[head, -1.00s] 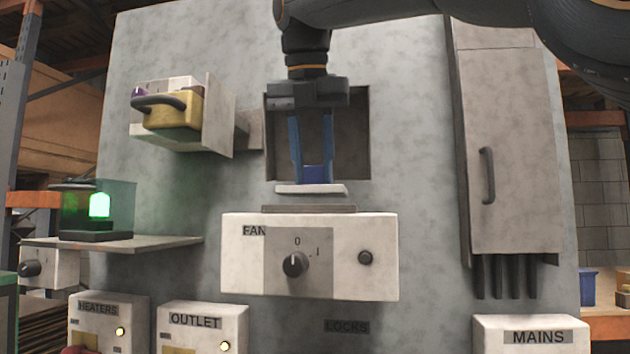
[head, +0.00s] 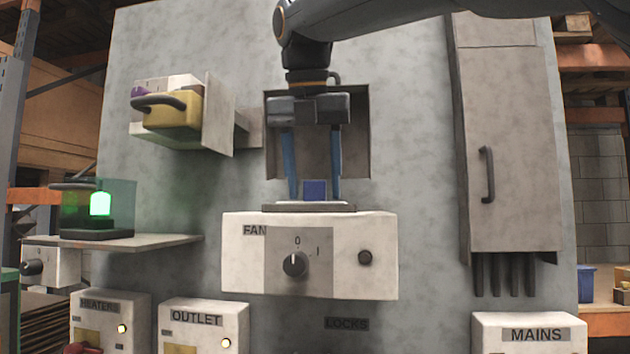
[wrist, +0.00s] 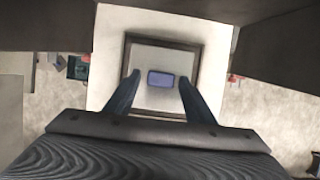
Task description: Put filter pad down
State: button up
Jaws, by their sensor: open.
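The filter pad is a thin white plate (head: 307,206) with a blue block grip (head: 315,190) on top. It lies on the dark-rimmed seat (head: 350,209) on top of the fan box (head: 240,275). In the wrist view the white pad (wrist: 165,105) sits inside the dark square frame, with the blue grip near its middle. My gripper (head: 314,192) points down over the pad. Its two blue fingers stand apart on either side of the blue grip, with gaps visible, and hold nothing.
A recess (head: 358,130) in the panel lies behind my gripper. A grey cabinet (head: 510,150) with a handle stands at right.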

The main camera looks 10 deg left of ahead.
jog(key=v, duration=1.2)
jog(key=shift+d+r, duration=0.1)
dwell(0.5)
